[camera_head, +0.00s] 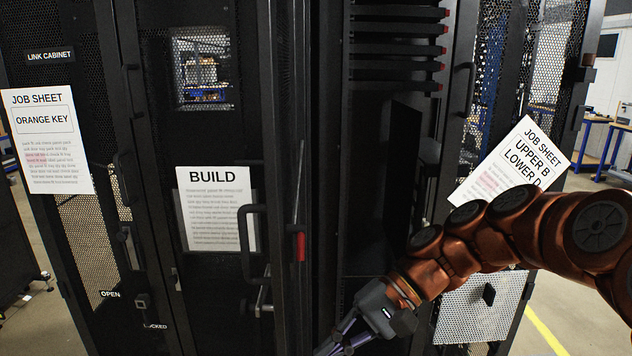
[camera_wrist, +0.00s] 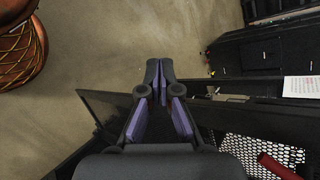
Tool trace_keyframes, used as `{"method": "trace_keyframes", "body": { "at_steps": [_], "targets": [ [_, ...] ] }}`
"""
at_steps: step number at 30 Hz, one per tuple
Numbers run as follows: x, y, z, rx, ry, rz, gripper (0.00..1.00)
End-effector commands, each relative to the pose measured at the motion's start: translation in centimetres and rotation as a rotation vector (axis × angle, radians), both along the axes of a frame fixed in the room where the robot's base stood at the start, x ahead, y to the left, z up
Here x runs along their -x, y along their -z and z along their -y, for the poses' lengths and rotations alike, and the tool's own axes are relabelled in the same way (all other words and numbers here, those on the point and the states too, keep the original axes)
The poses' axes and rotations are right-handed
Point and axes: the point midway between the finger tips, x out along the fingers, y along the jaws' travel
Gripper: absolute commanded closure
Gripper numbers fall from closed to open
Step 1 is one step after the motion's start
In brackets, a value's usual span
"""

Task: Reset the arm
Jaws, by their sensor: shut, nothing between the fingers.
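My arm (camera_head: 478,240), orange-brown, reaches in from the right in the head view, in front of the open rack. My gripper (camera_wrist: 159,82) points away in the wrist view, its two fingers together with nothing between them. In the head view only its upper part (camera_head: 378,310) shows near the bottom edge; the fingertips are cut off or hidden there. In the wrist view the tips lie over bare floor (camera_wrist: 130,50), next to a dark door edge.
A black cabinet door with a BUILD sheet (camera_head: 217,208) and a handle (camera_head: 250,243) stands left of my gripper. A red piece (camera_head: 299,244) sits on the door edge. A tilted job sheet (camera_head: 515,160) hangs behind my arm. The link cabinet (camera_head: 50,57) is at far left.

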Motion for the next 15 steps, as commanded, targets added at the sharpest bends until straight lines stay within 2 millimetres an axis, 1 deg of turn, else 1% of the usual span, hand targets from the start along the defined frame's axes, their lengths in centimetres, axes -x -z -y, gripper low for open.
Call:
{"method": "trace_keyframes", "body": {
  "at_steps": [1,3,6,8,11,15],
  "targets": [
    [1.6,0.7,0.1,0.050,-0.024,0.019,1.00],
    [3.4,1.7,0.7,0.121,-0.053,0.049,1.00],
    [5.9,3.3,1.7,0.222,-0.089,0.085,1.00],
    [7.1,4.2,2.6,0.284,-0.107,0.114,1.00],
    [9.4,5.7,4.3,0.385,-0.140,0.149,1.00],
    [12.1,7.6,7.2,0.527,-0.177,0.200,1.00]
  ]
}}
